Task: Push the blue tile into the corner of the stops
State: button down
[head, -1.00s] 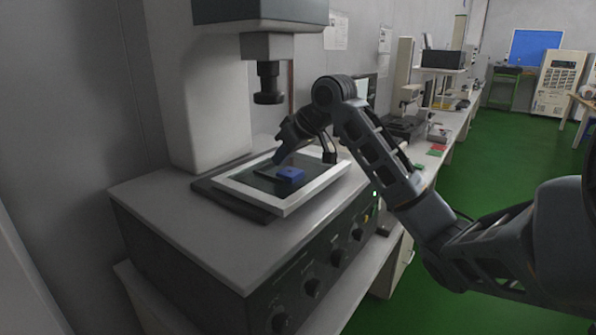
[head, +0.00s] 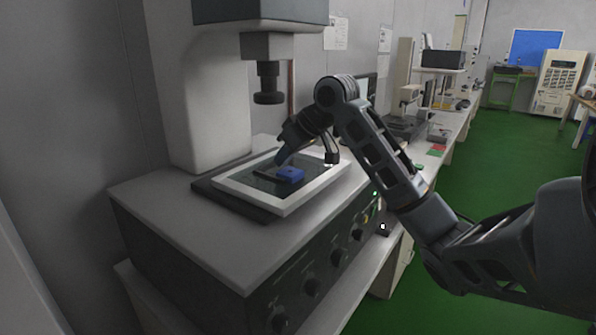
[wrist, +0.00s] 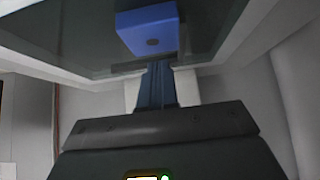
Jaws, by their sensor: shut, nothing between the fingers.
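The blue tile (head: 291,175) lies flat on the dark glass inside the white frame (head: 245,201) of the machine's stage. In the wrist view the tile (wrist: 148,30) is near the top centre, with a dark round spot on its face. My gripper (head: 281,161) is shut and empty, tips pointing down just behind and left of the tile in the head view. The wrist view shows its closed bluish fingers (wrist: 156,80) below the tile; whether they touch it I cannot tell. A thin dark bar (wrist: 126,67) shows by the fingertips. I cannot clearly pick out the corner of the stops.
The machine's dark lens barrel (head: 268,84) hangs above and behind the stage, left of my gripper. The raised white frame surrounds the glass. A bench (head: 455,125) with instruments runs back on the right, beside the green floor (head: 490,200).

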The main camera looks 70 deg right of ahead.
aim_at(302, 182)
jog(key=shift+s+a, duration=0.3)
jog(key=shift+s, duration=0.95)
jog(key=shift+s+a, duration=0.3)
jog(key=shift+s, duration=1)
jog(key=shift+s+a, duration=0.3)
jog(key=shift+s, duration=0.95)
jog(key=shift+f+b, duration=0.95)
jog(key=shift+f, duration=0.25)
jog(key=shift+r+p, duration=0.25)
jog(key=shift+p, duration=0.05)
jog(key=shift+w, duration=0.15)
jog(key=shift+w+d+p, duration=0.2)
jog(key=shift+w+d, duration=0.1)
jog(key=shift+w, duration=0.8)
jog(key=shift+w+d+p, duration=0.2)
jog(key=shift+w+d, duration=0.05)
jog(key=shift+w, duration=0.8)
jog(key=shift+w+d+p, duration=0.2)
jog(key=shift+w+d, duration=0.1)
jog(key=shift+w, duration=0.8)
jog(key=r+p, duration=0.1)
jog(key=s+r+p, duration=0.1)
jog(key=r+p, duration=0.1)
jog(key=shift+s+a+r, duration=0.25)
jog(key=shift+s+r, duration=0.1)
jog(key=shift+r, duration=0.05)
jog(key=shift+s+r+p, duration=0.15)
jog(key=shift+p, duration=0.15)
